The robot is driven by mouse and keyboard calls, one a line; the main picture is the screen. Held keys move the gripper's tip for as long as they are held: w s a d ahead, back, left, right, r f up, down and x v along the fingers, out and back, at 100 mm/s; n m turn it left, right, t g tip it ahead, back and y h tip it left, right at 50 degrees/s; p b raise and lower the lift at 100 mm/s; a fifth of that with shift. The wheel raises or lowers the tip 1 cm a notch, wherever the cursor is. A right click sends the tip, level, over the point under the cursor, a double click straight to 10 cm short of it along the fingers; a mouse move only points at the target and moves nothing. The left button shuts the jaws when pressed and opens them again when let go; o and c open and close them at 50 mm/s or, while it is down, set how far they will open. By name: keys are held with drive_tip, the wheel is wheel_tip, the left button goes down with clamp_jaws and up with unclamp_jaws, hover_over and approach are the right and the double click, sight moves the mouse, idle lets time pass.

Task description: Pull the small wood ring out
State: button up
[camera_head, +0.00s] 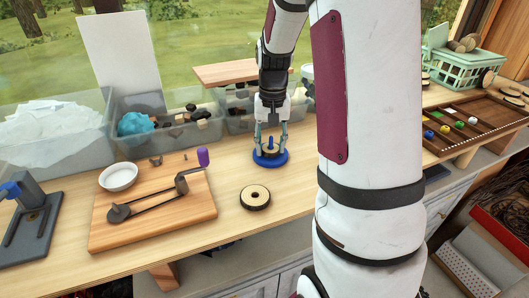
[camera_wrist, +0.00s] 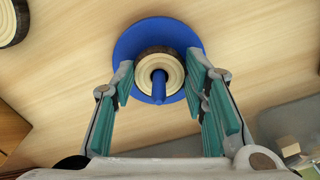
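The small wood ring (camera_wrist: 145,68) has pale wood and a dark bark edge. It sits around the upright peg (camera_wrist: 159,85) of a round blue base, whose rim (camera_wrist: 130,46) shows beyond the ring. In the head view the blue base (camera_head: 258,160) stands on the table, with the ring (camera_head: 271,151) low on it. My gripper (camera_head: 271,140) points down over the peg. In the wrist view its teal-padded fingers (camera_wrist: 161,72) are spread on both sides of the ring, with gaps visible. I cannot tell their exact height against the ring.
A larger wood ring (camera_head: 255,198) lies loose on the table in front. A wooden board with a crank and belt (camera_head: 150,222) is at left, with a white bowl (camera_head: 118,177). Clear bins (camera_head: 160,140) stand behind. A game board (camera_head: 470,125) is at right.

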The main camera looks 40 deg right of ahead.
drive_tip(key=shift+d, duration=0.1)
drive_tip(key=c, duration=0.3)
drive_tip(key=shift+d+r+p, duration=0.1)
drive_tip(key=shift+r+p, duration=1.8)
drive_tip(key=shift+r, duration=1.9)
drive_tip(key=shift+c, duration=0.2)
drive_tip(key=shift+s, duration=0.1)
